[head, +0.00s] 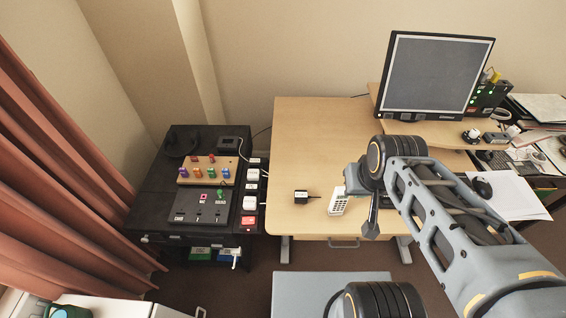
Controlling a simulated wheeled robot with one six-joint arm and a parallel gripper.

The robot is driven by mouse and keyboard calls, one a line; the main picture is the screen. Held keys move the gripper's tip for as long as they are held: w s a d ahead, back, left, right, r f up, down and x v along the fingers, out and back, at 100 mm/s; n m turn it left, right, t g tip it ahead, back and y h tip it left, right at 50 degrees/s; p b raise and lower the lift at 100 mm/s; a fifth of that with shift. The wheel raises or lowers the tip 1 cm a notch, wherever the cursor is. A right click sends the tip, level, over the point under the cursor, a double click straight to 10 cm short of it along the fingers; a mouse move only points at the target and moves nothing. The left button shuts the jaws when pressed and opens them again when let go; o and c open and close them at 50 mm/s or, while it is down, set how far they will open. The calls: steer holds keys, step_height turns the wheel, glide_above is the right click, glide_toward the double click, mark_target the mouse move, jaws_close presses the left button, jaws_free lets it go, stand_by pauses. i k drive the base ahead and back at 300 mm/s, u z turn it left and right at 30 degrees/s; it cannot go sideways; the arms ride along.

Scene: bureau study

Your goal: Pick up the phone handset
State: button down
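A white handset with a keypad (338,203), which looks like the phone handset, lies on the light wooden desk (310,130) near its front edge. Part of it may be hidden by my arm. My gripper (370,222) is just right of the handset in the picture, pointing down. One dark finger shows, and the rest is hidden behind my arm's wrist. I cannot tell whether it touches the handset or how far its fingers are apart.
A black cabinet (160,195) bears a peg board (210,170). The desk's back left is clear.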

mark_target(338, 203)
steer(key=u, duration=2.7)
steer(key=k, duration=1.15)
steer(key=z, duration=1.45)
steer(key=i, duration=0.5)
steer(key=z, duration=0.05)
